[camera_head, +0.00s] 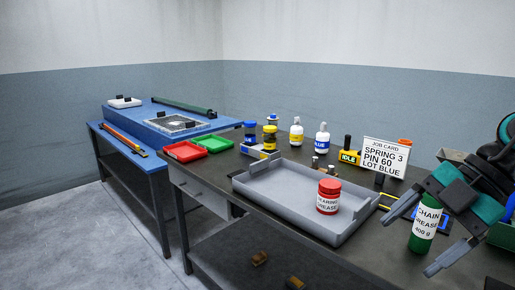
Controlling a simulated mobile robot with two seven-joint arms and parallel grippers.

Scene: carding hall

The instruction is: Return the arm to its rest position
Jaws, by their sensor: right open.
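My right gripper (408,246) reaches in from the right edge, over the right end of the dark table (262,208). Its two grey fingers are spread wide apart. A green can labelled "CHAIN GREASE 400 g" (423,232) stands upright in the gap between the fingers as seen from here. I cannot tell whether either finger touches it. My left gripper is not in view.
A grey tray (250,191) holds a red "BEARING GREASE" can (328,203). A job card (384,158), a white blue-labelled bottle (322,142) and a yellow "IDLE" block (349,157) stand behind. Red (184,151) and green (213,143) trays lie left, near a blue bench (148,118).

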